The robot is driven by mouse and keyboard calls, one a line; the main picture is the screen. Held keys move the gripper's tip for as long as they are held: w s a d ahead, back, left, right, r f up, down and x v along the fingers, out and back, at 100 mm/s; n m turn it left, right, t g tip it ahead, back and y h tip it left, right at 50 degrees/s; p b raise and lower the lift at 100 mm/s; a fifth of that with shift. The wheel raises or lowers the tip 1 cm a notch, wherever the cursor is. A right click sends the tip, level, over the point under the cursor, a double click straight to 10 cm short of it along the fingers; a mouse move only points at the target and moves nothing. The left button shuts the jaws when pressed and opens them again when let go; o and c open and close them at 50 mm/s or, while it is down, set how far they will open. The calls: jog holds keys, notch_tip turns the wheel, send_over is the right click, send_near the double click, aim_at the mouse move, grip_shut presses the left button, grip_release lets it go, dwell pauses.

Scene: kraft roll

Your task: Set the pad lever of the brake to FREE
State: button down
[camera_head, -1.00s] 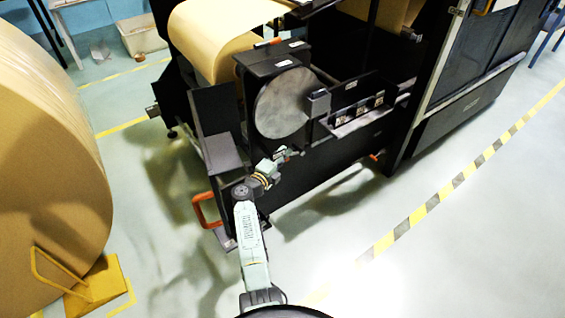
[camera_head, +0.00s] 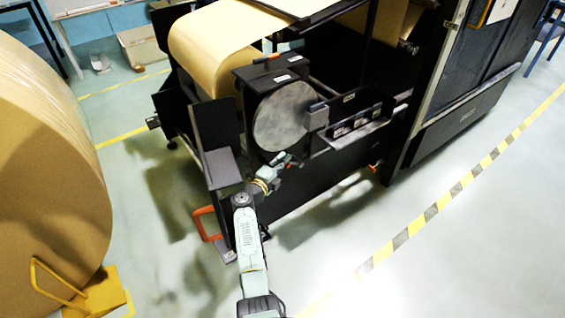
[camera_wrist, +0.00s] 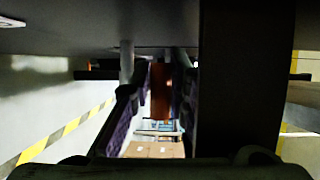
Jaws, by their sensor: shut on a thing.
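The brake (camera_head: 256,80) is a dark box with a large round grey disc (camera_head: 280,117) on its front, beside the kraft roll machine. My gripper (camera_head: 284,162) is just below the disc in the head view. In the wrist view an orange-brown lever (camera_wrist: 162,92) hangs down from a dark underside. My gripper's fingers (camera_wrist: 160,103) are on both sides of it, and the gripper is shut on it. In the head view this lever is hidden under the brake. I see no FREE marking that I can read, so the lever's setting cannot be told.
A dark upright post (camera_wrist: 228,80) stands close on the right in the wrist view. A shelf with small dark units (camera_head: 355,126) is right of the brake. An orange handle (camera_head: 207,224) sticks out low at the left. Open floor lies in front, with yellow-black tape (camera_head: 440,204).

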jog(key=c, duration=1.8)
grip_release()
jog(key=shift+s+d+r, duration=0.1)
jog(key=shift+d, duration=0.65)
jog(key=shift+o, duration=1.2)
jog(key=shift+d, duration=0.1)
jog(key=shift+s, duration=0.1)
jog(key=shift+f, duration=0.2)
jog(key=a+v, duration=0.1)
jog(key=v, duration=1.1)
jog(key=shift+a+r, duration=0.1)
jog(key=shift+r, duration=0.05)
